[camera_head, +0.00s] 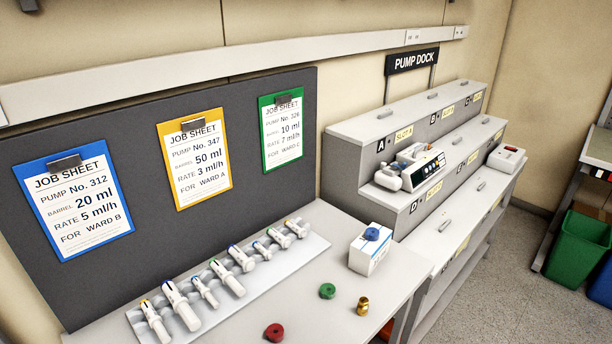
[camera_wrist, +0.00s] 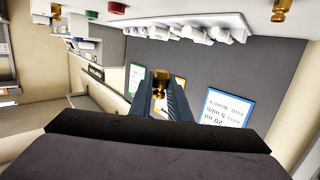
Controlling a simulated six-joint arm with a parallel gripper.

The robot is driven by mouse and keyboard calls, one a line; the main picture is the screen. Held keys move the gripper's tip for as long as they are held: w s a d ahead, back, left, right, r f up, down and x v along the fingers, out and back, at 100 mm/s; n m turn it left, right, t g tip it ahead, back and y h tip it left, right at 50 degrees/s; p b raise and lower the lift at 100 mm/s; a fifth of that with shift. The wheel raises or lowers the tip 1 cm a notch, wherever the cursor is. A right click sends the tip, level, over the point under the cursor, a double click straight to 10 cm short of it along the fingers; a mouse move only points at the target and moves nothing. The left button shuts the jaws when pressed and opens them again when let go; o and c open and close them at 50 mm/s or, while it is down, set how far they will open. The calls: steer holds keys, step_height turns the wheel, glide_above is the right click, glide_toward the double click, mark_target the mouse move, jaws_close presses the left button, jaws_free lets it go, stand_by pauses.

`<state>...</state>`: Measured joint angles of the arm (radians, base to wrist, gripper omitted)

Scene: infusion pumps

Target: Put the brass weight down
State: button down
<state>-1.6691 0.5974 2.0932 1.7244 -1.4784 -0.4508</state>
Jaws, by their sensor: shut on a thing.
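My gripper (camera_wrist: 161,92) shows in the wrist view only, its two dark fingers shut on a brass weight (camera_wrist: 161,78) at their tips. The wrist picture is upside down, with the table along its top, and the held weight appears in front of the dark board, apart from the table. Another brass weight (camera_head: 362,306) stands on the white table in the head view, near a green ring (camera_head: 327,291). A brass piece (camera_wrist: 282,8) also shows at the top right of the wrist view, partly cut off; I cannot tell whether it is the same one.
A red ring (camera_head: 274,332) lies near the front table edge. A rack of several syringes (camera_head: 216,277) runs along the board. A white box (camera_head: 370,249) with a blue ring (camera_head: 371,234) stands by the stepped pump dock (camera_head: 350,150). Bare table lies between rack and rings.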

steer(key=shift+r, duration=0.1)
steer(key=w+d+f+n+y+p, duration=0.2)
steer(key=w+d+p, duration=0.8)
steer(key=p, duration=0.6)
steer(key=shift+y, duration=0.3)
steer(key=shift+s+d+f+b, duration=0.1)
steer(key=shift+s+f+b, duration=0.05)
steer(key=shift+f+b, duration=0.8)
steer(key=shift+s+d+f+b, duration=0.1)
steer(key=shift+f+b, duration=0.7)
steer(key=shift+f, duration=0.3)
steer(key=shift+s+d+f+b, duration=0.1)
steer(key=shift+s+f+b, duration=0.05)
steer(key=shift+f+b, duration=0.8)
steer(key=shift+f, duration=0.15)
steer(key=shift+f+b, duration=1.4)
steer(key=shift+f, duration=0.4)
